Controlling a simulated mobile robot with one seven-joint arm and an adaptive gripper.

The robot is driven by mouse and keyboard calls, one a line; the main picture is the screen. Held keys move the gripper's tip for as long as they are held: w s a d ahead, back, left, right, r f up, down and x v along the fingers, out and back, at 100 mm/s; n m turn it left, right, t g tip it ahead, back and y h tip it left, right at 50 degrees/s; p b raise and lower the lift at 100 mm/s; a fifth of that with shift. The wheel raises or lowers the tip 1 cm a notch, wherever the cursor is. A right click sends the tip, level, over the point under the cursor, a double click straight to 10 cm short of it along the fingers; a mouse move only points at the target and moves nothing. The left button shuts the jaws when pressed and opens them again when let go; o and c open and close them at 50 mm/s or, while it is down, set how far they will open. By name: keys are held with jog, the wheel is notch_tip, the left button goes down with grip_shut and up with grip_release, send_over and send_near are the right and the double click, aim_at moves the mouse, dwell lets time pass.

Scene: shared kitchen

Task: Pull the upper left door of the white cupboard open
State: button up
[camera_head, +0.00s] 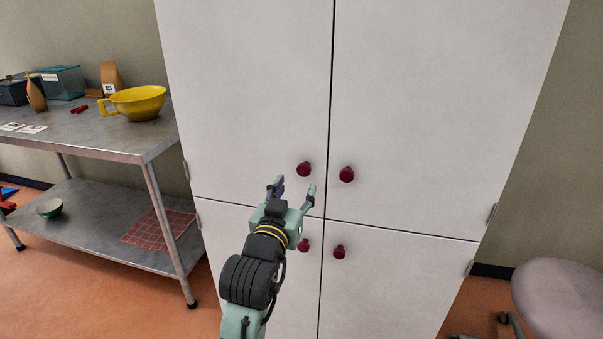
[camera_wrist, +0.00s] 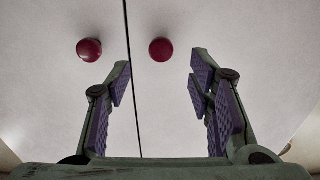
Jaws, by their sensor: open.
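The white cupboard (camera_head: 430,90) stands ahead, and its upper left door (camera_head: 245,80) looks shut, flush with the right one. Its dark red round knob (camera_head: 304,169) is near the door's lower right corner. My gripper (camera_head: 294,188) is open and empty, close below and in front of this knob in the head view. In the wrist view, one red knob (camera_wrist: 161,49) appears between and beyond the open fingers (camera_wrist: 161,68); it seems to be the upper left one. A second knob (camera_wrist: 89,49) lies across the seam, outside the fingers. Contact is not visible.
The upper right door's knob (camera_head: 347,174) is just across the seam. Two lower knobs (camera_head: 303,245) (camera_head: 339,252) sit below. A steel table (camera_head: 120,142) with a yellow bowl (camera_head: 137,103) stands left of the cupboard. A stool (camera_head: 565,295) is at lower right.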

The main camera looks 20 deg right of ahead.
aim_at(303, 172)
jog(key=p+x, duration=0.1)
jog(key=x, duration=0.5)
jog(key=shift+w+d+p, duration=0.2)
jog(key=shift+w+p, duration=0.15)
jog(key=shift+p, duration=0.05)
jog(key=shift+c, duration=0.6)
grip_shut()
